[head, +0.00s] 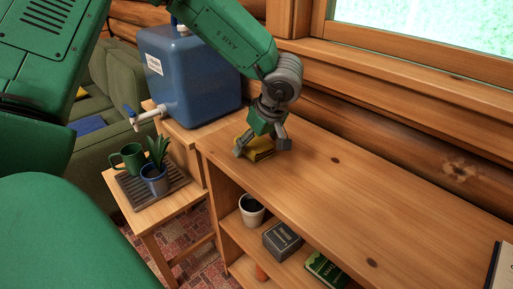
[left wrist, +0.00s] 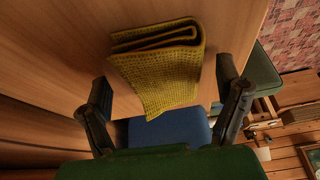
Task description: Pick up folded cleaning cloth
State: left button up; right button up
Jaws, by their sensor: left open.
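The folded cleaning cloth (head: 258,150) is mustard yellow with a waffle weave and lies on the wooden shelf top near its left end. My left gripper (head: 262,148) is over it, fingers pointing down, partly hiding it in the head view. In the left wrist view the cloth (left wrist: 165,65) shows its folded layers, and my left gripper (left wrist: 165,95) is open with one finger on each side. Gaps show between the cloth and both fingers. My right gripper is not in view.
A blue water container (head: 190,75) with a tap stands close behind and left of my left gripper. A small side table holds a tray (head: 130,190) with a green mug (head: 130,158) and a potted plant (head: 155,182). The shelf top (head: 350,190) to the right is mostly clear.

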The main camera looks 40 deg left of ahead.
pick_arm(q)
jog(key=shift+r, duration=0.1)
jog(key=shift+a, duration=0.15)
jog(key=c, duration=0.6)
jog(key=shift+a, duration=0.35)
jog(key=shift+c, duration=1.2)
jog(key=shift+d, duration=0.1)
notch_tip(320, 180, up, 10)
jog(key=p, duration=0.4)
jog(key=shift+d, duration=0.1)
